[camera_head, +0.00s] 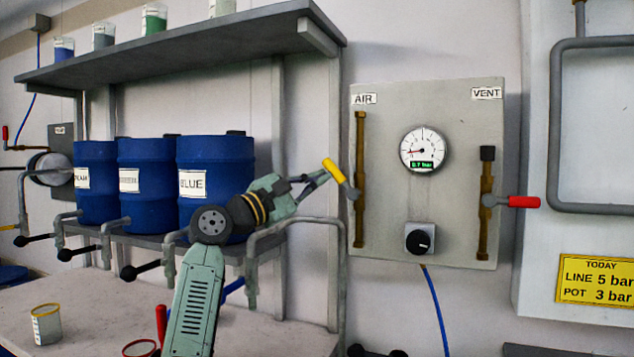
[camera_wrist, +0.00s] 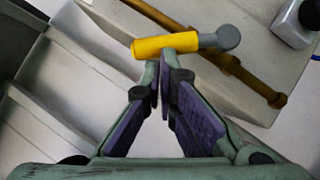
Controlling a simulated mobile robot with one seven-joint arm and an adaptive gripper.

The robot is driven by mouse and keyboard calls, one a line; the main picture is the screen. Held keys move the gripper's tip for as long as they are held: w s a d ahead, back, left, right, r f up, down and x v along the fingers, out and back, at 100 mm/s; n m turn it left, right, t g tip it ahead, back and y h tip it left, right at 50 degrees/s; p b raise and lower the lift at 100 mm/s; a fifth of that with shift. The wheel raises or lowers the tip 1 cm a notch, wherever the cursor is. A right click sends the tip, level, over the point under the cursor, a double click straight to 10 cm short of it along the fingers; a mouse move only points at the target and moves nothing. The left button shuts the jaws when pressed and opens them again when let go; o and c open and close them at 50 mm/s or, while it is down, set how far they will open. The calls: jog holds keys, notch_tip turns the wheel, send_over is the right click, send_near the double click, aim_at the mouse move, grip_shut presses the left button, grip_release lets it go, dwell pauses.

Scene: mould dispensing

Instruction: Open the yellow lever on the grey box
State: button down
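The grey box (camera_head: 385,225) is mounted on the wall, with a vertical brass pipe under AIR on its left and another under VENT on its right. The yellow lever (camera_head: 333,171) sticks out to the upper left from its pivot on the AIR pipe. In the wrist view the yellow lever (camera_wrist: 166,45) lies across the picture just beyond my fingertips. My gripper (camera_head: 322,177) is at the lever's yellow handle. In the wrist view my gripper (camera_wrist: 164,75) has its fingertips together, with nothing seen between them. I cannot tell whether they touch the handle.
A red lever (camera_head: 524,202) sits on the VENT pipe. A round gauge (camera_head: 423,149) showing about 0.7 bar and a black knob (camera_head: 420,239) are on the box. Blue drums (camera_head: 215,160) and grey pipes (camera_head: 300,222) stand left, under a shelf (camera_head: 180,50). A yellow sign (camera_head: 598,280) is at right.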

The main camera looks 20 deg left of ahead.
aim_at(326, 162)
jog(key=r+m+g+p, duration=0.1)
jog(key=m+p, duration=0.1)
jog(key=d+r+m+g+p, duration=0.1)
jog(key=r+m+p, duration=0.1)
jog(key=shift+d+g, duration=0.15)
jog(key=shift+g, duration=0.15)
jog(key=shift+d+r+m+g+p, duration=0.25)
jog(key=shift+d+m+g+p, duration=0.3)
jog(key=shift+m, duration=0.35)
jog(key=shift+d+r+p, duration=0.15)
jog(key=shift+d+p, duration=0.2)
jog(key=shift+p, duration=0.05)
jog(key=shift+d, duration=0.1)
